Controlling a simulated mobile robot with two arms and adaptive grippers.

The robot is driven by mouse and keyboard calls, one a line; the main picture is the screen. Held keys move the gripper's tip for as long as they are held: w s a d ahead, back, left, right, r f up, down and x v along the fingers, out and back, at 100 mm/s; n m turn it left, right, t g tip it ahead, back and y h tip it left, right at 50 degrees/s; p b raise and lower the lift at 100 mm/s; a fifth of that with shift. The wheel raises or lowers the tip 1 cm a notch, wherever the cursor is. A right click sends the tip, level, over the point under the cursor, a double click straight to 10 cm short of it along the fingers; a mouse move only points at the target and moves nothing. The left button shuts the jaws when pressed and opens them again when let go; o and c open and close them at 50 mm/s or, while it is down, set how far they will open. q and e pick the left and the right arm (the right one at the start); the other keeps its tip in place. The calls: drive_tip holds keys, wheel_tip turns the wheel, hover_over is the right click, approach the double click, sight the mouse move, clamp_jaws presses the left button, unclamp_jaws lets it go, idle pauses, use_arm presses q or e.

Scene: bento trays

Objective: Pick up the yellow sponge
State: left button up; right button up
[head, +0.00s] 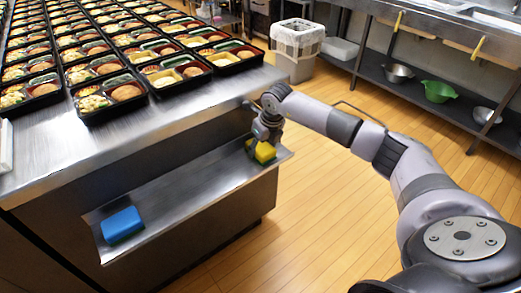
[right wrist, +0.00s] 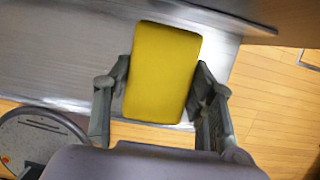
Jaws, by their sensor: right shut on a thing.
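The yellow sponge (head: 264,152) is at the right end of the low metal shelf on the side of the counter in the head view. In the right wrist view the yellow sponge (right wrist: 162,70) lies between the two fingers of my right gripper (right wrist: 160,100). My right gripper (head: 262,142) is shut on the sponge from above in the head view. I cannot tell whether the sponge touches the shelf. My left gripper is not in view.
A blue sponge (head: 122,224) lies at the left end of the shelf (head: 185,190). Many bento trays (head: 110,112) fill the counter top (head: 190,110) above. A white bin (head: 297,45) stands behind on the wooden floor. Open floor (head: 320,200) lies to the right of the counter.

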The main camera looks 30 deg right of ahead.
sight(262, 146)
drive_tip(key=shift+r, duration=0.2)
drive_tip(key=shift+s+r, duration=0.1)
drive_tip(key=shift+r, duration=0.25)
wheel_tip(262, 146, up, 7)
drive_tip(key=shift+f+p, duration=0.1)
drive_tip(key=shift+p, duration=0.4)
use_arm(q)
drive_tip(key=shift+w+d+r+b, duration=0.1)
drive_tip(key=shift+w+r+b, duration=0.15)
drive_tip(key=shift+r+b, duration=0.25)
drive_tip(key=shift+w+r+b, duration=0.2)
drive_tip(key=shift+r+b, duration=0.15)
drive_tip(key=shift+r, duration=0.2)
use_arm(e)
drive_tip(key=shift+s+d+f, duration=0.1)
drive_tip(key=shift+s+d, duration=0.15)
drive_tip(key=shift+s, duration=3.05)
drive_tip(key=shift+s+d+f, duration=0.1)
drive_tip(key=shift+s+d, duration=0.2)
drive_tip(key=shift+s, duration=3)
drive_tip(key=shift+s+d, duration=0.25)
drive_tip(key=shift+s, duration=3.05)
